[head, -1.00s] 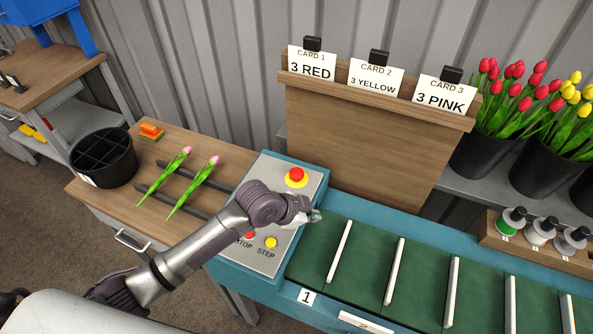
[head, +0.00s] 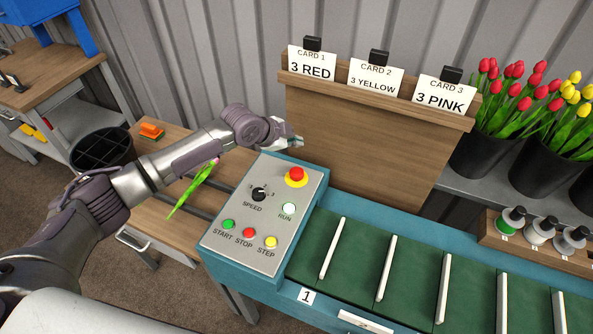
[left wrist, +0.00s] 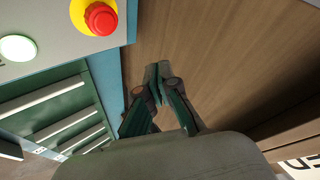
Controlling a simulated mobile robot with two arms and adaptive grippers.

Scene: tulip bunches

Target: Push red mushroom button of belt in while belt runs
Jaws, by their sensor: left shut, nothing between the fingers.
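The red mushroom button (head: 296,174) stands on a yellow ring at the upper right of the grey control panel (head: 240,225). My left gripper (head: 294,142) is shut and empty, above and behind the button, close to the wooden card board. In the left wrist view the closed fingertips (left wrist: 154,76) point at the wood, and the button (left wrist: 101,19) is apart from them at the top. The green belt (head: 356,262) with white dividers lies to the right of the panel. The RUN lamp (head: 289,208) looks pale and bright. My right gripper is not in view.
The wooden board (head: 365,140) with three cards rises behind the panel and belt. A speed knob (head: 259,193) and START, STOP and STEP buttons share the panel. Tulips (head: 192,188) lie on the left table, partly hidden by my arm. Black tulip buckets stand at the right.

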